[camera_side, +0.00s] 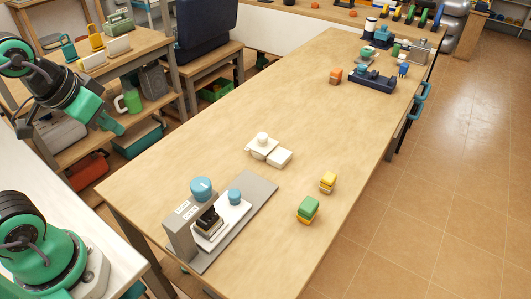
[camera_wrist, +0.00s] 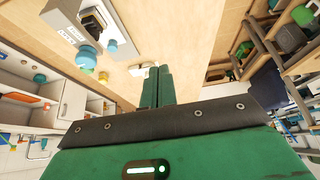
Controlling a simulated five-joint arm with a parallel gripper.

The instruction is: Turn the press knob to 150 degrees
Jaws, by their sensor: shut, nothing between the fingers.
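The press (camera_side: 182,236) is a grey upright head on a long grey base, standing at the near left end of the wooden table. Any angle mark on the knobs is too small to read. My gripper (camera_side: 118,128) is off the table's left edge, apart from the press. Its green fingers (camera_wrist: 158,86) are together and empty.
White blocks (camera_side: 265,147) lie just beyond the press. Green and yellow stacked blocks (camera_side: 308,209) stand to its right. Shelves stand at the left.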

